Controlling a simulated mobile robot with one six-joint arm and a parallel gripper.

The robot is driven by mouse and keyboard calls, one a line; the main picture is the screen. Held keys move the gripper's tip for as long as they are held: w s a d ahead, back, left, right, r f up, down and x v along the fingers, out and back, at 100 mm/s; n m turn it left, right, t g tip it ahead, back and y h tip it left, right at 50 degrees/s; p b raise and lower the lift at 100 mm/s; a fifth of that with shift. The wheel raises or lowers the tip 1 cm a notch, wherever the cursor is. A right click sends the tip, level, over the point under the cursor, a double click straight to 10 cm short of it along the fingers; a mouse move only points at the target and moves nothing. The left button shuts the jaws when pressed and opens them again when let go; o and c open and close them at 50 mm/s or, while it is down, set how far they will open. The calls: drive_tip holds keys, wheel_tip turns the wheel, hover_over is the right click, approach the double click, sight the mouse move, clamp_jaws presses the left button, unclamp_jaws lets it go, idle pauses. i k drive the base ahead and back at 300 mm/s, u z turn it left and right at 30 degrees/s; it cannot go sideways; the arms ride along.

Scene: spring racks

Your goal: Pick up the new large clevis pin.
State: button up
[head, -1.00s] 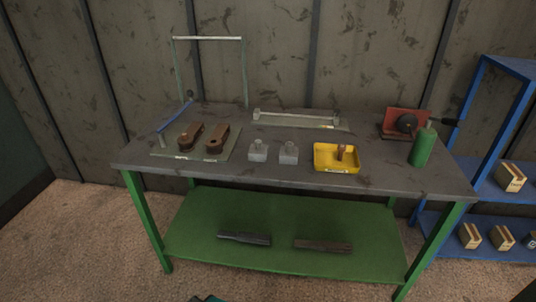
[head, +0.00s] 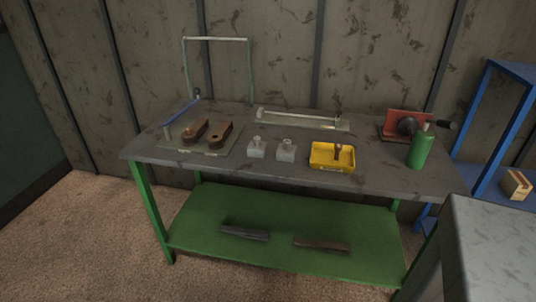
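My gripper is not in view. The workbench (head: 390,178) has a dark grey top. Two light grey blocks (head: 256,150) (head: 286,151), each with a short stub on top, stand side by side near the middle. The right one looks slightly larger. A yellow tray (head: 331,166) right of them holds a small upright brown piece (head: 337,152). Two rusty brown clevis-like parts (head: 194,131) (head: 219,133) lie on a flat plate (head: 180,149) at the left, beside a short grey post (head: 167,133). I cannot tell which piece is the new large clevis pin.
A green bottle (head: 420,150) and a red device (head: 400,122) stand at the bench's right. A long bar on a plate (head: 298,117) lies at the back. Two dark bars (head: 244,233) (head: 321,245) lie on the green lower shelf (head: 285,215). A grey slab-like shape (head: 490,240) fills the lower right corner.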

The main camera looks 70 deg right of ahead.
sight(286, 142)
drive_tip(key=u, duration=0.4)
drive_tip(key=k, duration=1.3)
drive_tip(key=z, duration=0.65)
drive_tip(key=i, duration=0.7)
drive_tip(key=u, duration=0.1)
